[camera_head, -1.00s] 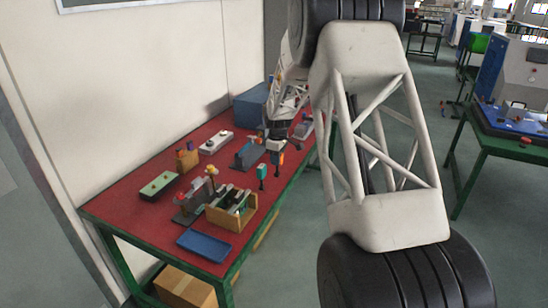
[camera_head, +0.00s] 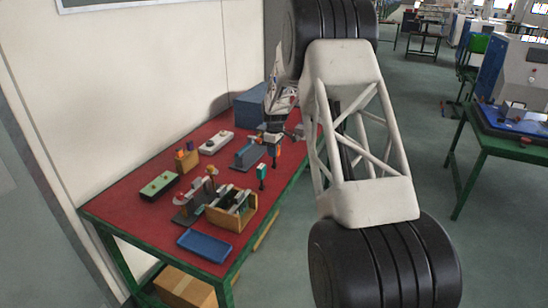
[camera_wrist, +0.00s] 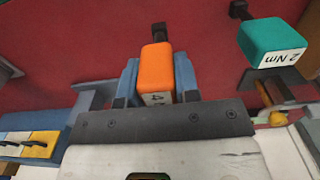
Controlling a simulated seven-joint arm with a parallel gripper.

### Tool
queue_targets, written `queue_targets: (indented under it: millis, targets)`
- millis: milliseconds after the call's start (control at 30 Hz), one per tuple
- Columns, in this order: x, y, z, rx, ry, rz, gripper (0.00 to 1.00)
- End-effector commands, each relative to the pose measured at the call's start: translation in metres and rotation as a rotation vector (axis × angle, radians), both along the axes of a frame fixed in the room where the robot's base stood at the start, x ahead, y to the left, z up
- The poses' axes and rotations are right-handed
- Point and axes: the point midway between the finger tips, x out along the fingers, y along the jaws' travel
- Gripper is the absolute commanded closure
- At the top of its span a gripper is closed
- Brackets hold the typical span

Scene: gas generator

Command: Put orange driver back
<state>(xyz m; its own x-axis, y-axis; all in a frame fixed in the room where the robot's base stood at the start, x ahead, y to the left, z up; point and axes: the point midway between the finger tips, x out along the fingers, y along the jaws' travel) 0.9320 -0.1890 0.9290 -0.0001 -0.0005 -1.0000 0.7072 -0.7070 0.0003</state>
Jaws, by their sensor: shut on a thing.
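The orange driver (camera_wrist: 157,68) shows in the wrist view as an orange block with a dark shaft pointing up in the picture and a white label on its near end. My gripper (camera_wrist: 157,80) has its two blue fingers on either side of this block and is shut on it. In the head view my gripper (camera_head: 271,138) is over the far right part of the red table, and the orange driver is hard to make out there. The teal driver (camera_wrist: 272,44), labelled 2 Nm, is to the right in the wrist view; it also stands upright in the head view (camera_head: 261,171).
The red table (camera_head: 128,208) holds a wooden box (camera_head: 226,219), a blue tray (camera_head: 205,245), a green-topped block (camera_head: 158,185), a white block (camera_head: 216,143) and a blue-grey stand (camera_head: 248,155). A large blue bin (camera_head: 249,109) is at the back. The front left corner is clear.

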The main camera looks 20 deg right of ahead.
Motion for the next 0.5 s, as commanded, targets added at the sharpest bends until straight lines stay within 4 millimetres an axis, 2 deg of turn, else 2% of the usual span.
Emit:
queue_targets:
  millis: [267,500]
  targets:
    - [0.009,-0.002,-0.001,0.0,0.0,0.0,0.98]
    - [0.008,-0.002,-0.029,0.0,0.001,0.0,0.98]
